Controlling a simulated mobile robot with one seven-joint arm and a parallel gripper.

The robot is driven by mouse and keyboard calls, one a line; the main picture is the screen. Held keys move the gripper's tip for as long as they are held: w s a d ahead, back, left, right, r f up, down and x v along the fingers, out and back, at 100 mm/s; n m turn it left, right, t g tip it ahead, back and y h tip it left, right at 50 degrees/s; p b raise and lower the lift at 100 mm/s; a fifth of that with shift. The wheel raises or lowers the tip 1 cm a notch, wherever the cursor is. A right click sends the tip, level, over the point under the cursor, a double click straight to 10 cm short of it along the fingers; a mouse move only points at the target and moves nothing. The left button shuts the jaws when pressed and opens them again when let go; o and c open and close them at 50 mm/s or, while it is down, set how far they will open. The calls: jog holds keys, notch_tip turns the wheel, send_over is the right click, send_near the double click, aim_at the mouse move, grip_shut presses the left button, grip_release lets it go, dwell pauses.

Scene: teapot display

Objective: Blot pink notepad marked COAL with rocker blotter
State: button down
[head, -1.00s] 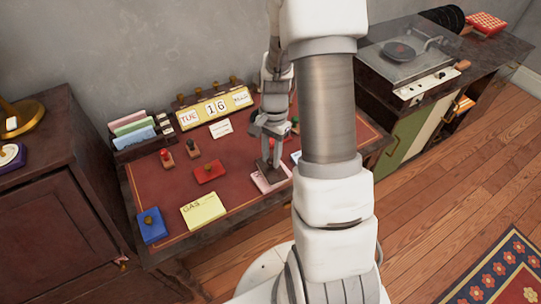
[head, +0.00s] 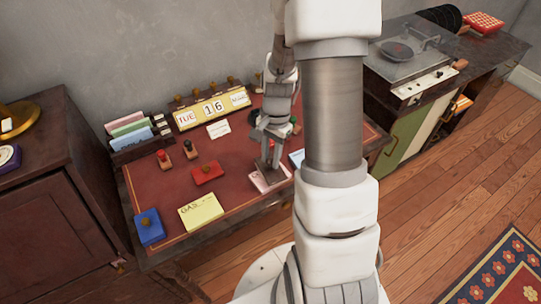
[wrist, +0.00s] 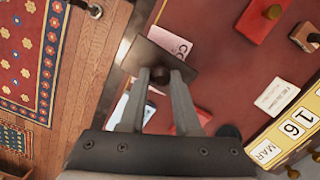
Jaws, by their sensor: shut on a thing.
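The pink notepad (head: 259,183) lies flat on the red desk top (head: 170,185), partly hidden by my gripper and what it holds. It also shows in the wrist view (wrist: 170,38), with the letters "CO" readable and the rest covered. My gripper (head: 270,160) is shut on the dark knob of the rocker blotter. In the wrist view my fingers (wrist: 158,76) pinch that knob, and the blotter's dark plate (wrist: 150,52) overlaps the notepad. I cannot tell whether the blotter touches the paper.
A yellow notepad marked GAS (head: 201,211), a blue block with a knob (head: 149,227) and a red block (head: 207,171) lie to the left. Two stamps (head: 188,149) stand behind them. A calendar (head: 212,108) and card rack (head: 136,132) line the back. A light blue pad (head: 297,158) is close right.

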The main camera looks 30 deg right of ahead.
jog(key=shift+r+p, duration=2.3)
jog(key=shift+r, duration=0.95)
jog(key=shift+f, duration=0.1)
jog(key=shift+w+a+n, duration=0.35)
jog(key=shift+a+n, duration=0.05)
jog(key=shift+n, duration=0.2)
jog(key=w+a+n+h, duration=0.1)
jog(key=w+a+n, duration=0.5)
jog(key=a+n, duration=0.4)
jog(key=shift+n+g, duration=0.4)
jog(key=shift+n, duration=0.6)
jog(key=shift+s+d, duration=0.1)
